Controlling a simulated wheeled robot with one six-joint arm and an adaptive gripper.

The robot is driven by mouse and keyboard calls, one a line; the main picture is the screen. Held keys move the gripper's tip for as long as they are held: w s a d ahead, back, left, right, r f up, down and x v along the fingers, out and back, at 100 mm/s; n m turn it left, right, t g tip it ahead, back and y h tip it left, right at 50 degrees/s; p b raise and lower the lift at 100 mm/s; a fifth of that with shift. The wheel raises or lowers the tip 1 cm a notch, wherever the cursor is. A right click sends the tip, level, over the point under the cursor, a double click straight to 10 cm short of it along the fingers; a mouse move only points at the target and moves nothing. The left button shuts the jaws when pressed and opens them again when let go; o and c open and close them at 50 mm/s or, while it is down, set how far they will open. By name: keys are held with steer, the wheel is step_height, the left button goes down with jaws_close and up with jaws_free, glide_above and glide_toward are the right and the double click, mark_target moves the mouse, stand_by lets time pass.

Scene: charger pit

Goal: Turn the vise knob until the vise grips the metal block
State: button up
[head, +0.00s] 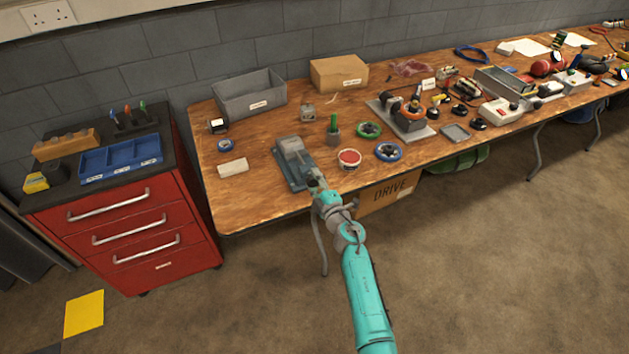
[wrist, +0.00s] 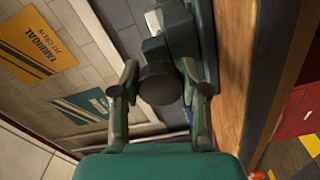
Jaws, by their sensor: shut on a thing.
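The blue-grey vise (head: 296,172) stands near the front edge of the wooden bench in the head view. Its dark round knob (wrist: 160,83) faces me in the wrist view. My gripper (wrist: 158,90) is shut on the knob, with one finger on each side of it. In the head view my gripper (head: 317,183) is at the front end of the vise and hides the knob. A pale grey piece shows at the vise jaws in the wrist view, probably the metal block (wrist: 153,22). I cannot tell whether the jaws touch it.
Near the vise on the bench (head: 255,205) are a red-topped round tin (head: 349,158), a green-handled pot (head: 333,130), a white block (head: 233,167) and a blue ring (head: 389,152). A red drawer cabinet (head: 130,235) stands left. The floor in front is clear.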

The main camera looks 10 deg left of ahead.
steer(key=m, duration=0.4)
steer(key=shift+f+m, duration=0.15)
steer(key=shift+m, duration=0.15)
steer(key=m, duration=0.4)
steer(key=shift+s+m, duration=0.1)
steer(key=shift+m, duration=0.2)
steer(key=m, duration=0.3)
steer(key=shift+a+f+m, duration=0.1)
steer(key=shift+m, duration=0.2)
steer(key=m, duration=0.4)
steer(key=shift+m, duration=0.3)
steer(key=m, duration=0.3)
steer(key=shift+s+a+m, duration=0.1)
steer(key=shift+m, duration=0.2)
steer(key=m, duration=0.3)
steer(key=shift+m, duration=0.3)
steer(key=m, duration=0.3)
steer(key=shift+a+m, duration=0.1)
steer(key=shift+m, duration=0.2)
steer(key=shift+s+r+m, duration=0.1)
steer(key=shift+r+m, duration=0.1)
steer(key=shift+m, duration=1.7)
